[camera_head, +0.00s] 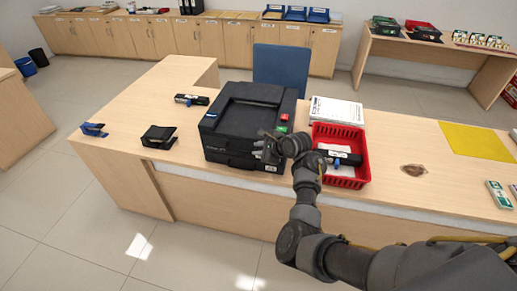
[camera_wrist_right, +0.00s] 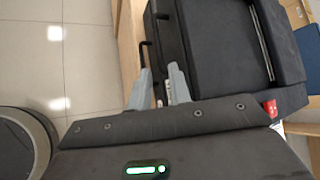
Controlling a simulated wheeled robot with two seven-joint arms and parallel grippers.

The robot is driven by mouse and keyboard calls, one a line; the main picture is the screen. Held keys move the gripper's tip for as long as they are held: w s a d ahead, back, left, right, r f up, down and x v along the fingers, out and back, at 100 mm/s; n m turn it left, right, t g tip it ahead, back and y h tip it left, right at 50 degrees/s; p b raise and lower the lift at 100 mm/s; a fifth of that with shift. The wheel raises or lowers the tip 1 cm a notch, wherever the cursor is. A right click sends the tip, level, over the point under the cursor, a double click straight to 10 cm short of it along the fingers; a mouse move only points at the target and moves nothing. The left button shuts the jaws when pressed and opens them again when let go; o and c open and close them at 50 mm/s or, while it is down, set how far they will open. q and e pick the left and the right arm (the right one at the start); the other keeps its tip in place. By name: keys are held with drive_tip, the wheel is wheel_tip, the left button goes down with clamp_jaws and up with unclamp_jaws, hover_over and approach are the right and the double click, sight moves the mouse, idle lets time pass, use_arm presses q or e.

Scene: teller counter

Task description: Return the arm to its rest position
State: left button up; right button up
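My right arm comes in from the lower right in the head view and reaches over the counter (camera_head: 385,215). Its gripper (camera_head: 266,150) is at the front right corner of the black machine (camera_head: 238,122), close to the machine's green button. In the right wrist view the two grey fingers of the right gripper (camera_wrist_right: 160,88) stand apart with nothing seen between them, beside the black machine (camera_wrist_right: 225,45). Whether the fingers touch the machine cannot be told. My left gripper and arm are not in view.
A red basket (camera_head: 341,178) with a dark device and paper inside stands right of the gripper, close under the forearm. A paper stack (camera_head: 336,110) lies behind it. A black holder (camera_head: 159,137) and blue stapler-like item (camera_head: 93,129) are at left. A blue chair (camera_head: 281,66) stands behind.

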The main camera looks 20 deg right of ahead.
drive_tip(key=s+a+f+n+g+h+b, duration=0.15)
drive_tip(key=s+f+n, duration=0.25)
drive_tip(key=s+f, duration=0.65)
drive_tip(key=s+f+n+g+b, duration=0.2)
drive_tip(key=s+f+n, duration=0.3)
drive_tip(key=f, duration=1.1)
drive_tip(key=s+f+n+g+b, duration=0.1)
drive_tip(key=s+f+n, duration=0.2)
drive_tip(key=s+f, duration=0.8)
drive_tip(key=s+d+f+n+g+h+b, duration=0.1)
drive_tip(key=s+f+n, duration=0.3)
drive_tip(key=s, duration=0.8)
drive_tip(key=s+d+f+n+g+h+b, duration=0.1)
drive_tip(key=s+d+f+n, duration=0.3)
drive_tip(key=s+f, duration=0.4)
drive_tip(key=s+d+f+n+g+h+b, duration=0.1)
drive_tip(key=s+d+f+n, duration=0.2)
drive_tip(key=s, duration=1.2)
wheel_tip(320, 180, down, 4)
drive_tip(key=shift+s+d+r+n+h, duration=0.15)
drive_tip(key=shift+s+n+h, duration=0.25)
drive_tip(key=shift+n, duration=0.1)
